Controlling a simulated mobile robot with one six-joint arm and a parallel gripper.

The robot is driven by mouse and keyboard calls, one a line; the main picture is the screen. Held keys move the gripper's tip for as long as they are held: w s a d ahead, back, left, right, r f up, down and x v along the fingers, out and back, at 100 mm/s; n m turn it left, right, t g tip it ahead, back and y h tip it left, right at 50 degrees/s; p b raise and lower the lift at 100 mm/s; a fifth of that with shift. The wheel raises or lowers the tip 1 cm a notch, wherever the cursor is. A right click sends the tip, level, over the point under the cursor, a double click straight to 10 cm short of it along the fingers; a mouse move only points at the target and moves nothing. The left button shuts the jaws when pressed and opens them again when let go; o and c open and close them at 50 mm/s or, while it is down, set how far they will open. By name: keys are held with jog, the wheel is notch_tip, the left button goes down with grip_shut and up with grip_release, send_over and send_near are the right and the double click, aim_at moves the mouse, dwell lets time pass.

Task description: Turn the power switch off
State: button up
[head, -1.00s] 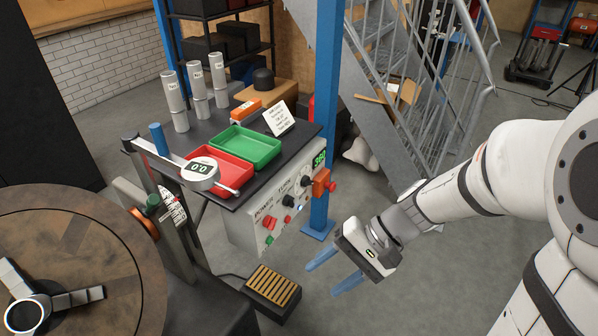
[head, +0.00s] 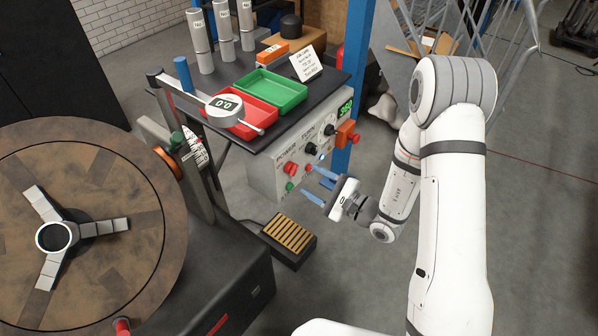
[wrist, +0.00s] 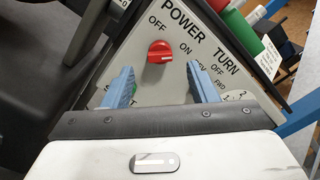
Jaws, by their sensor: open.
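The power switch (wrist: 160,52) is a red rotary knob on the pale control panel. In the wrist view it sits under the word POWER, between the OFF and ON labels; I cannot tell surely which one it points to. In the head view the red knob (head: 291,168) is on the panel's left part. My gripper (head: 308,180) is open and empty, its blue fingers pointing at the panel just right of the knob. In the wrist view the fingertips (wrist: 160,70) stand apart on either side of and below the knob, with a gap to it.
The panel also carries a green button (head: 290,186), black knobs (head: 329,130) and an orange box (head: 345,133) with a red button. Red and green trays (head: 275,92) lie on the table above. A foot pedal (head: 288,238) is on the floor below. A large round plate (head: 140,215) stands left.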

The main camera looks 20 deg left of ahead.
aim_at(295, 172)
jog(key=x, duration=0.5)
jog(key=shift+a+p, duration=0.3)
jog(key=shift+p, duration=0.05)
jog(key=shift+c, duration=0.5)
jog(key=c, duration=0.9)
